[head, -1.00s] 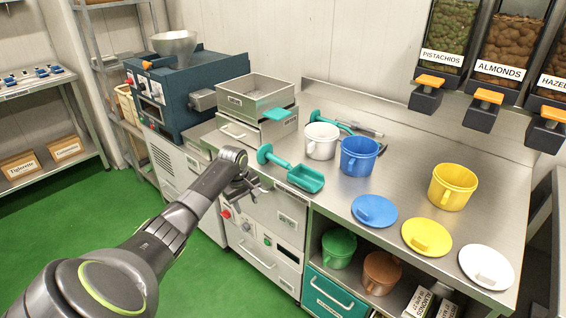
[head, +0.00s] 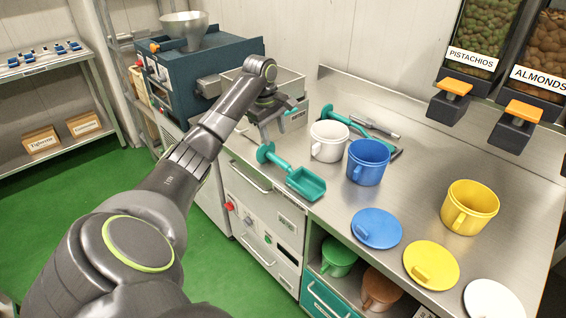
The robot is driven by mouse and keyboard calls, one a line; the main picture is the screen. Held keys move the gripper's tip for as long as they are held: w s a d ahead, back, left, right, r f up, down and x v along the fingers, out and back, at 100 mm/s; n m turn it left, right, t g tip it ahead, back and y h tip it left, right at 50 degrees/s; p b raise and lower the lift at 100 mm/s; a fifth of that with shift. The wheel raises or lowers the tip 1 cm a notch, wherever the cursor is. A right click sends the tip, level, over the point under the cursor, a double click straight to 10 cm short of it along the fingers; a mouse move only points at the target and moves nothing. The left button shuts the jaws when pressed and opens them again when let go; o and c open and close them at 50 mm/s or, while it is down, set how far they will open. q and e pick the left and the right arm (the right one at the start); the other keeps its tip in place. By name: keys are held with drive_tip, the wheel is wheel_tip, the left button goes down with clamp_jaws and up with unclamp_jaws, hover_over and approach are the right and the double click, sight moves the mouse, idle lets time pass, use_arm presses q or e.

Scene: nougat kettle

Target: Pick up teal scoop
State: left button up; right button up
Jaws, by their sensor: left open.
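A teal scoop (head: 306,184) lies near the front edge of the steel counter. Its open pan is toward the right and its handle runs back left to a round teal end. My left gripper (head: 272,125) is open and empty. It is just beyond the handle end in the picture, apart from the scoop, and points down. A second teal tool (head: 334,115) lies farther back, partly hidden behind the white mug. My right gripper is out of view.
A white mug (head: 328,141), blue mug (head: 368,162) and yellow mug (head: 470,207) stand on the counter (head: 420,185). Blue (head: 376,228), yellow (head: 431,265) and white lids (head: 492,299) lie in front. A steel bin (head: 291,82) and blue machine (head: 205,75) are behind my left arm.

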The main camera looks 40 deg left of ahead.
sight(282, 161)
use_arm(q)
drive_tip(key=f, duration=0.2)
drive_tip(key=w+f, duration=0.1)
drive_tip(key=f, duration=0.4)
drive_tip(key=shift+w+d+f+p, duration=0.1)
drive_tip(key=shift+w+f+p, duration=0.25)
drive_tip(key=shift+w+p, duration=0.05)
drive_tip(key=shift+f, duration=0.45)
drive_tip(key=f, duration=0.2)
drive_tip(key=f+p, duration=0.1)
drive_tip(key=shift+w+d+f, duration=0.25)
drive_tip(key=shift+d+f, duration=0.05)
drive_tip(key=shift+d, duration=0.1)
drive_tip(key=shift+w+f, duration=0.1)
drive_tip(key=shift+f, duration=0.4)
clamp_jaws()
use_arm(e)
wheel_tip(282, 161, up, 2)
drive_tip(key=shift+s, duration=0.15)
